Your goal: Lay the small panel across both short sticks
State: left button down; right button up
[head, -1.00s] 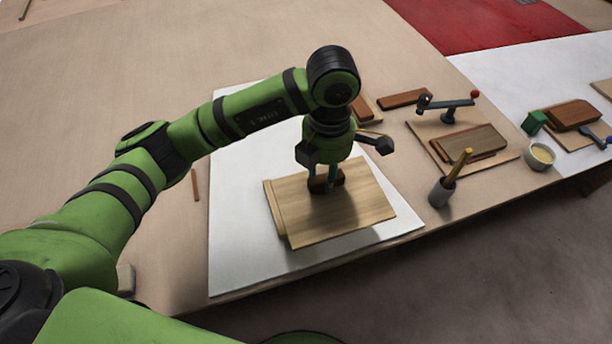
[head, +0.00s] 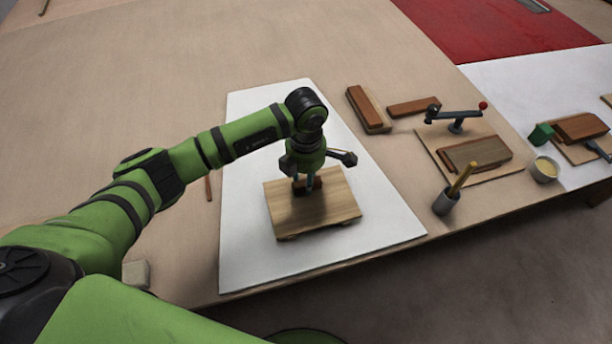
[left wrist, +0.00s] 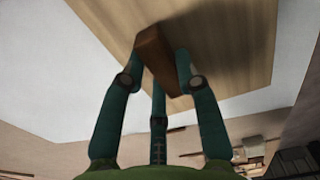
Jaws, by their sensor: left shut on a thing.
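The small panel (head: 332,210) is a light wooden board with a brown block (head: 300,186) on its top. It is over the white sheet (head: 247,262) on the table, roughly level. My left gripper (head: 307,184) is above it, with its fingers shut on the brown block. In the left wrist view the fingers (left wrist: 160,68) stand on both sides of the block, with the panel (left wrist: 225,50) behind. A small stick end (head: 287,238) shows under the panel's near edge. The rest of the sticks is hidden, so I cannot tell whether the panel touches both. My right gripper is not in view.
To the right are a grey cup (head: 446,203) with a yellow handle in it, a board (head: 433,142) with wooden pieces and a red-tipped clamp (head: 457,115), and a pale bowl (head: 544,169). The white sheet is clear around the panel.

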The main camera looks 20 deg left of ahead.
pick_arm(q)
jog(key=shift+f+b, duration=0.25)
jog(key=shift+b, duration=0.1)
jog(key=c, duration=0.9)
grip_release()
jog(key=shift+r, duration=0.1)
jog(key=shift+r+p, duration=0.3)
jog(key=shift+p, duration=0.15)
jog(key=shift+r, duration=0.3)
notch_tip(320, 180, up, 11)
jog(key=b, duration=0.3)
